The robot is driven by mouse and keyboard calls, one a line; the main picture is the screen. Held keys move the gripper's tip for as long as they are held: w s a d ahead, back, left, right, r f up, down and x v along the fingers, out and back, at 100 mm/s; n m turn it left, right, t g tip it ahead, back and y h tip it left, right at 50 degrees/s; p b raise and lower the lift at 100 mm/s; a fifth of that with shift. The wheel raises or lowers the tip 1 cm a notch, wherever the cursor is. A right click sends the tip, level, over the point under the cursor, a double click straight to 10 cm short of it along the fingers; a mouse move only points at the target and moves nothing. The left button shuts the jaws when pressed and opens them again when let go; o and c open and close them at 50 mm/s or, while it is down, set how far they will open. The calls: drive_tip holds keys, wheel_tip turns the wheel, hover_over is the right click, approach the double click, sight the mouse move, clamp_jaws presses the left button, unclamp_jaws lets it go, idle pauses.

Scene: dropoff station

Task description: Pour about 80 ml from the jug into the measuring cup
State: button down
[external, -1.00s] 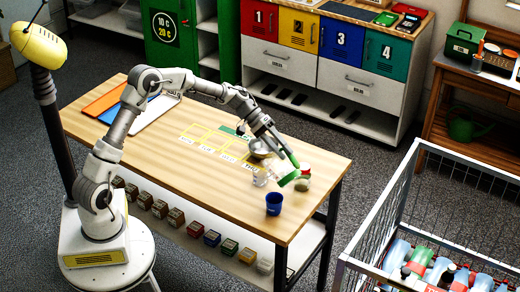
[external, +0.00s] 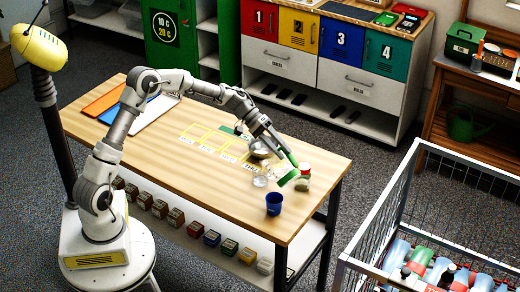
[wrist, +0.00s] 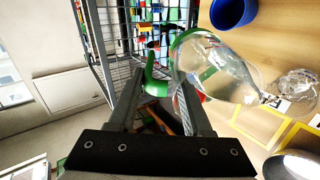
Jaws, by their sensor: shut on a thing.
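The jug is clear with green parts; its clear body (wrist: 222,68) lies tilted across the wrist view, its mouth end toward the right. In the external view a green part of the jug (external: 289,178) shows at the end of my arm, above the table's right part. My gripper (wrist: 158,98) is shut on the jug at its green handle (wrist: 152,78). The measuring cup (wrist: 296,88) is a clear vessel on the table, just beyond the jug's mouth. In the external view the measuring cup (external: 260,180) stands left of the jug. Liquid level and any stream are too small to tell.
A blue cup (external: 274,203) stands near the table's front edge. A metal bowl (external: 260,149) is behind the measuring cup, and a red-lidded jar (external: 304,170) is right of the jug. Yellow outlined squares (external: 210,145) mark the tabletop. A wire crate (external: 430,215) stands at the right.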

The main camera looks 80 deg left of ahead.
sight(294, 160)
drive_tip(key=shift+s+a+f+t+h+b, duration=0.1)
drive_tip(key=shift+s+a+t+h+b, duration=0.15)
drive_tip(key=shift+a+t+h+b, duration=0.35)
idle(1.2)
drive_tip(key=shift+w+d+r+g, duration=0.1)
drive_tip(key=shift+d+r+g, duration=0.2)
drive_tip(key=shift+d, duration=0.1)
drive_tip(key=w+d+r+g+y+p, duration=0.1)
drive_tip(key=y+p, duration=0.1)
drive_tip(key=p, duration=0.2)
drive_tip(key=shift+d+r+p, duration=0.15)
drive_tip(key=shift+d+p, duration=0.2)
drive_tip(key=shift+d, duration=0.05)
drive_tip(key=shift+w+d+g+y+p, duration=0.2)
drive_tip(key=shift+g+y+p, duration=0.3)
drive_tip(key=shift+p, duration=0.05)
drive_tip(key=shift+a+f, duration=0.1)
drive_tip(key=shift+f, duration=0.45)
drive_tip(key=shift+w+d+r+y+p, duration=0.15)
drive_tip(key=shift+d+r+y+p, duration=0.2)
drive_tip(key=shift+p, duration=0.25)
drive_tip(key=shift+w+d+r+g+y+p, duration=0.25)
drive_tip(key=shift+g+p, duration=0.25)
drive_tip(key=shift+p, duration=0.5)
drive_tip(key=shift+w+d+f, duration=0.1)
drive_tip(key=shift+d+f, duration=0.05)
drive_tip(key=shift+f, duration=0.15)
